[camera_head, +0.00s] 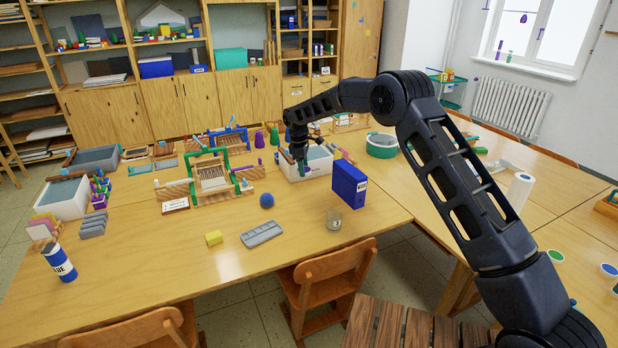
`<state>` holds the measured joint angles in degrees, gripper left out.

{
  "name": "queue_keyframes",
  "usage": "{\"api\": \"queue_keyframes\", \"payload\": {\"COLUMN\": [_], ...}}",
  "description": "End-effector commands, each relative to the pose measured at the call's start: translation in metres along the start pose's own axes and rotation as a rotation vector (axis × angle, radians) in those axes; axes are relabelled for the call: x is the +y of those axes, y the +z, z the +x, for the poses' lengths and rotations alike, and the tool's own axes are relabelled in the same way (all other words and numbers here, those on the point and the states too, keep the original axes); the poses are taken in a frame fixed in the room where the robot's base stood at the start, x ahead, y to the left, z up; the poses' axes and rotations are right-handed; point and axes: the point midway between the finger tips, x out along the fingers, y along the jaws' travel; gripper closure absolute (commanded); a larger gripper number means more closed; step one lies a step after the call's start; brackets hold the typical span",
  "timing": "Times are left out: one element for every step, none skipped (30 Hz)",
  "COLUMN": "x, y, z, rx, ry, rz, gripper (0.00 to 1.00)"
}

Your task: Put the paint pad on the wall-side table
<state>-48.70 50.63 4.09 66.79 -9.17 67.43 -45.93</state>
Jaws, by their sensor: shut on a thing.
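My gripper (300,156) is small and far off, down at the white bin (322,169) on the near wooden table (190,245). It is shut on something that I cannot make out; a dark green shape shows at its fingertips. I cannot tell whether this is the paint pad. Round discs, one green (555,256) and one blue (609,270), lie on the right-hand table (545,225). I cannot tell which table is the wall-side one.
A blue box (348,184) and a glass (334,219) stand right of and in front of the bin. A wooden loom (211,178) stands left of it. Chairs (325,283) line the front edge.

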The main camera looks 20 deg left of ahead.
Motion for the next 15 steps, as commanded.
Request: {"api": "queue_keyframes", "payload": {"x": [0.0, 0.0, 0.0, 0.0, 0.0, 0.0, 0.0, 0.0, 0.0, 0.001, 0.002, 0.005, 0.007, 0.011, 0.016], "y": [0.0, 0.001, 0.001, 0.001, 0.001, 0.001, 0.001, 0.001, 0.001, 0.003, 0.004, 0.008, 0.012, 0.018, 0.026], "z": [-0.004, -0.005, -0.006, -0.007, -0.008, -0.008, -0.008, -0.008, -0.008, -0.008, -0.008, -0.007, -0.007, -0.006, -0.004], "rx": [0.001, 0.001, 0.001, 0.001, 0.001, 0.001, 0.001, 0.0, 0.0, 0.0, 0.0, -0.001, -0.001, -0.002, -0.002], "ry": [0.0, 0.0, 0.0, 0.0, 0.0, 0.0, 0.0, 0.0, 0.0, 0.0, 0.0, -0.001, -0.002, -0.003, -0.005], "rz": [0.0, 0.0, 0.0, 0.0, 0.0, 0.0, 0.0, 0.0, 0.001, 0.002, 0.005, 0.01, 0.015, 0.022, 0.033], "gripper": [0.7, 0.7, 0.7, 0.7, 0.7, 0.7, 0.7, 0.7, 0.7, 0.7, 0.7, 0.7, 0.7, 0.7, 0.7]}}
